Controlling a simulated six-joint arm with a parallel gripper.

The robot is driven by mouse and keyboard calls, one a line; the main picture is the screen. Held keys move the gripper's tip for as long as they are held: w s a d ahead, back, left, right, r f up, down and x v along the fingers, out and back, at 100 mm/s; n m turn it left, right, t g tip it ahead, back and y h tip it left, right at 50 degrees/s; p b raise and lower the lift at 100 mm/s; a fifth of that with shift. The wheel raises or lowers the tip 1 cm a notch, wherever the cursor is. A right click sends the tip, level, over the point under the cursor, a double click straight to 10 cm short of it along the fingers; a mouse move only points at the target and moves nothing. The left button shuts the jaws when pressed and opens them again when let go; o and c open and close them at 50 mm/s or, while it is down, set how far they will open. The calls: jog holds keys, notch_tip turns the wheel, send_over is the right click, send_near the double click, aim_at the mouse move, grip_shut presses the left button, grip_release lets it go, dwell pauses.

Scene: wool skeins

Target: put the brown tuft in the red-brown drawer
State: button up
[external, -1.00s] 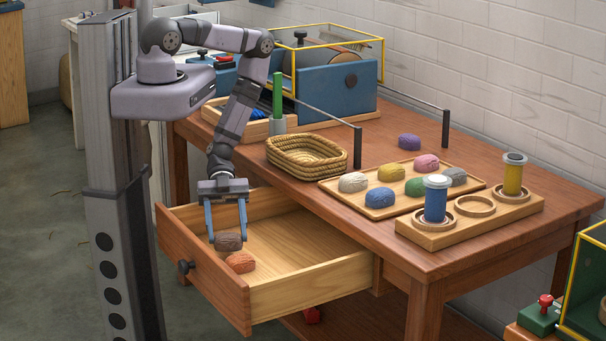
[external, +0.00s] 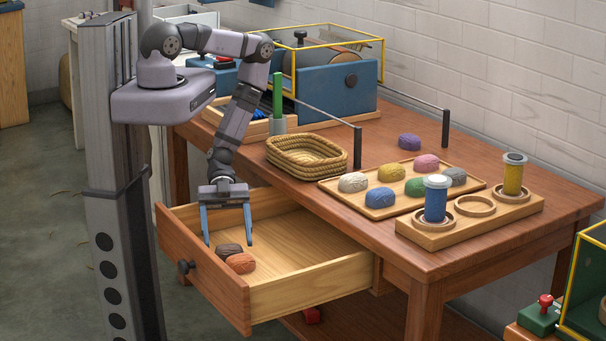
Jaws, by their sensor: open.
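The brown tuft (external: 230,250) lies inside the open red-brown drawer (external: 305,291), towards its front left. It sits close beside an orange-brown tuft (external: 240,263); I cannot tell whether the two touch. My gripper (external: 228,243) hangs over the drawer with its blue fingers pointing down and spread wide. It is open and holds nothing. The fingertips are around or just behind the brown tuft, and the exact gap is hard to tell.
On the table, a wooden tray (external: 335,187) holds several coloured tufts. A purple tuft (external: 410,142) lies behind it. A woven basket (external: 306,155) and a wooden stand (external: 470,233) with blue and yellow spools are nearby. The drawer's right part is clear.

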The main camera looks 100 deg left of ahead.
jog(key=shift+r, duration=0.25)
jog(key=shift+a, duration=0.25)
jog(key=b+v, duration=0.2)
jog(key=v, duration=0.9)
jog(key=shift+s+a, duration=0.15)
jog(key=shift+s, duration=0.1)
jog(key=shift+r, duration=0.1)
